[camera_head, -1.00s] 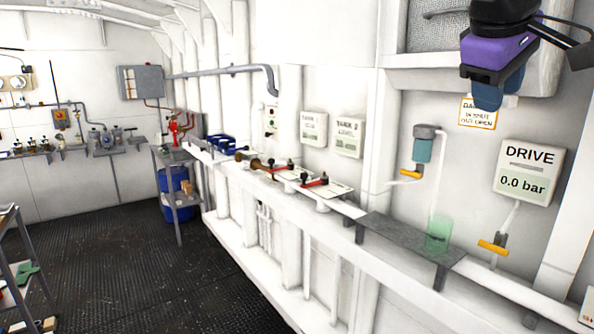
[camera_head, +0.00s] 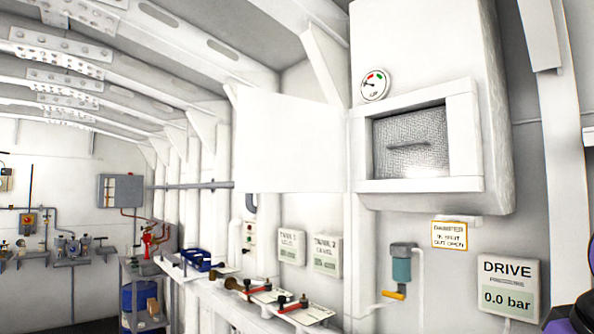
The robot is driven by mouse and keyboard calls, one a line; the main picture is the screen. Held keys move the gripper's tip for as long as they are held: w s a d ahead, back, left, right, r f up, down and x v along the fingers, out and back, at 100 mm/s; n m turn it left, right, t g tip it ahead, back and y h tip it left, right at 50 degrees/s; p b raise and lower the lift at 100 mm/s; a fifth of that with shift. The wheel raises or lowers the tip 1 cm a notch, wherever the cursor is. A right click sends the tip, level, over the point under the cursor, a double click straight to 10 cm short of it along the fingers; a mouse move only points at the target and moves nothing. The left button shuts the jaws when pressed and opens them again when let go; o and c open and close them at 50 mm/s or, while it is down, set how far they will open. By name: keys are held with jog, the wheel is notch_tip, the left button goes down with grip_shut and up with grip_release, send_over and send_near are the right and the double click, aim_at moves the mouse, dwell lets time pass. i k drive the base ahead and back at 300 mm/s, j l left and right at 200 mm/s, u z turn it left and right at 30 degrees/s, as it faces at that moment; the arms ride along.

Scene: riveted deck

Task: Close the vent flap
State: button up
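The vent is a white box on the upper right wall with a framed opening (camera_head: 464,186) over grey mesh (camera_head: 410,145). A dark slot or bar crosses the mesh. A flat white panel (camera_head: 290,138), which looks like the vent flap, stands out to the left of the opening. Its right edge is beside the frame, and the mesh is uncovered. Only dark and purplish parts of my arm show at the right edge, well right of the vent. My gripper's fingers cannot be made out.
A round gauge (camera_head: 375,85) sits above the opening. A yellow-edged sign (camera_head: 449,235), the DRIVE pressure display (camera_head: 508,295) and a teal cylinder with an orange handle (camera_head: 401,268) are below. Red-handled valves (camera_head: 290,302) line the ledge. Space before the vent looks clear.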

aim_at(285, 143)
jog(key=i+j+z, duration=0.1)
jog(key=z, duration=0.25)
jog(key=i+j+z, duration=0.1)
jog(key=j+z, duration=0.15)
jog(key=z, duration=0.15)
jog(key=i+j+z, duration=0.15)
jog(key=j, duration=0.45)
jog(key=i+j+z, duration=0.2)
jog(key=j, duration=0.45)
jog(key=j+z, duration=0.15)
jog(key=j, duration=0.5)
jog(key=i+j, duration=0.1)
jog(key=j, duration=0.7)
